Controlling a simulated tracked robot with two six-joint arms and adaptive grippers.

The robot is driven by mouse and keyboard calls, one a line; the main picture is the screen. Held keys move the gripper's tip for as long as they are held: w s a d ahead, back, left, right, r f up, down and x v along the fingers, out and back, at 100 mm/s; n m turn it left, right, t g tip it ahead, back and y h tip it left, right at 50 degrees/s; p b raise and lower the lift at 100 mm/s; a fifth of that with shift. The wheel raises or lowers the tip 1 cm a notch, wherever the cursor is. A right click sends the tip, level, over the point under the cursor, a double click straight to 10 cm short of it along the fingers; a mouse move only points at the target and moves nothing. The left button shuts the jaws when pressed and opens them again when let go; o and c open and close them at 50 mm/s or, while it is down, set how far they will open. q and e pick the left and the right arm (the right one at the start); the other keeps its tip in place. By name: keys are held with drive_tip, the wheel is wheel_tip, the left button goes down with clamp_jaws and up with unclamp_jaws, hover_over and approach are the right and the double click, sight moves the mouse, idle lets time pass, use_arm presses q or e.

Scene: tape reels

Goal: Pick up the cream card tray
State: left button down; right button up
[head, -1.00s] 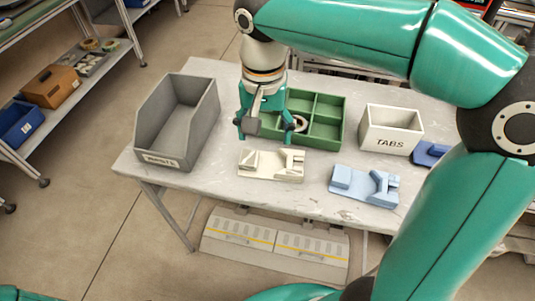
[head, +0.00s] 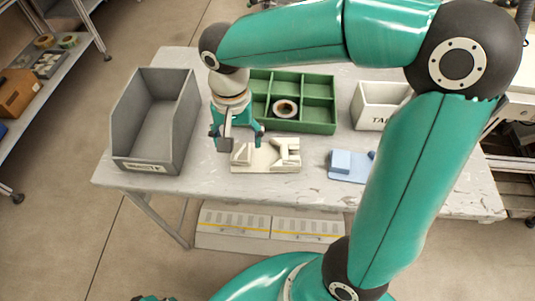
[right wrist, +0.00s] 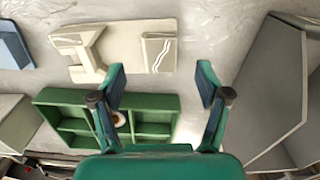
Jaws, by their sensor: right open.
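The cream card tray (head: 262,167) lies flat on the table in front of the green divided box. It has a small block at its left end and an upright angular holder at its right end. It also shows in the right wrist view (right wrist: 125,55), beyond my fingers. My right gripper (head: 237,143) is open and empty near the tray's left end, partly hiding it in the head view. In the right wrist view the open fingers (right wrist: 161,78) have the tray's block end ahead of them. I cannot tell the exact height. My left gripper does not show clearly.
A grey bin (head: 153,120) stands left of the gripper. The green divided box (head: 305,127) holds a tape reel (head: 285,108). A white TABS box (head: 378,107) and a blue tray (head: 347,166) stand to the right, partly behind my right arm. The table's front strip is clear.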

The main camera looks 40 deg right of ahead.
sight(240, 156)
drive_tip(key=shift+s+a+f, duration=0.1)
drive_tip(key=shift+s+f, duration=0.05)
drive_tip(key=shift+f, duration=2.95)
drive_tip(key=c, duration=1.3)
